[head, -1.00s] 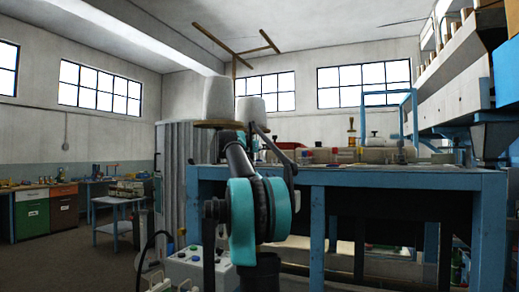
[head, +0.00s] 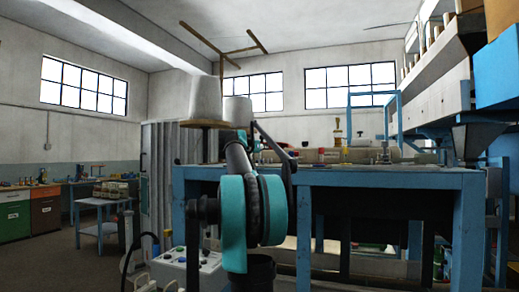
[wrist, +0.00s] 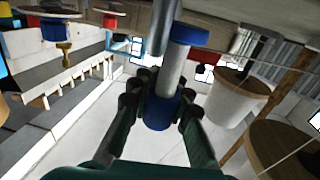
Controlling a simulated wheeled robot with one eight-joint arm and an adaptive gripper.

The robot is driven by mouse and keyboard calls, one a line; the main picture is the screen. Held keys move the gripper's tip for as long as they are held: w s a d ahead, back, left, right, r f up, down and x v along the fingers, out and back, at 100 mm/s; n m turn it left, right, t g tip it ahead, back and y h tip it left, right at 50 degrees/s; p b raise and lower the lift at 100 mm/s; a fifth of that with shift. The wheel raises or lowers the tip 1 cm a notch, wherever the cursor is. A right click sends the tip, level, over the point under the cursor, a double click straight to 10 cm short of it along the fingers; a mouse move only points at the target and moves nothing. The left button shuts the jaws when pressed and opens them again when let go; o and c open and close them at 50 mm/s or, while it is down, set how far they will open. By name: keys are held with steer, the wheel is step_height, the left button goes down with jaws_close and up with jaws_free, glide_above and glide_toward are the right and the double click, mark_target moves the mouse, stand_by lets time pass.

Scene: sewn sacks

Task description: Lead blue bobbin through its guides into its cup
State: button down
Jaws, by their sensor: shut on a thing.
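In the wrist view, my gripper (wrist: 160,104) is shut on the blue bobbin (wrist: 174,72). The bobbin has a pale grey middle and blue ends, and one blue end sits between the dark finger pads. The other end points up in the picture, beside a grey metal post; I cannot tell whether they touch. In the head view, my arm hides the gripper and bobbin. I cannot make out the guides or the cup for certain in either view.
A blue-framed bench (head: 420,180) stands ahead, with small fittings (head: 338,153) on top. Large white cones on wooden discs stand left of it and also show in the wrist view (wrist: 232,103). A blue box (head: 499,72) is at upper right. Open floor (head: 62,246) lies at left.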

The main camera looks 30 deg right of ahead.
steer(key=shift+s+d, duration=2.7)
steer(key=shift+s, duration=0.45)
steer(key=shift+s+d, duration=2.7)
steer(key=shift+s, duration=0.45)
steer(key=shift+s+d, duration=2.7)
steer(key=shift+s, duration=0.45)
steer(key=shift+f, duration=0.55)
steer(key=c, duration=1.3)
jaws_free()
steer(key=v, duration=1.2)
steer(key=shift+f, duration=0.1)
